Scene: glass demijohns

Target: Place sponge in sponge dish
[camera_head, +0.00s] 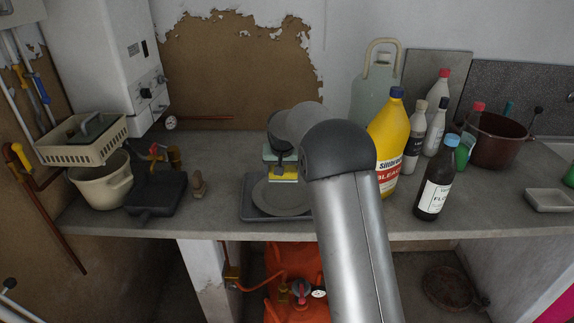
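My gripper (281,158) is over the grey round plate near the middle of the counter, largely hidden behind my own arm. A small yellow and pale green block, which looks like the sponge (284,173), shows directly below it, at or between the fingers. I cannot tell whether the fingers are closed on it or whether it touches the plate. A shallow white rectangular dish, which looks like the sponge dish (549,209), sits at the far right of the counter. It looks empty and stands well apart from my gripper.
The plate (283,205) lies on a grey tray (249,206). Between the gripper and the dish stand a yellow bleach bottle (388,140), a dark brown bottle (434,188), several other bottles and a maroon pot (499,142). A black pan (157,194) is at left.

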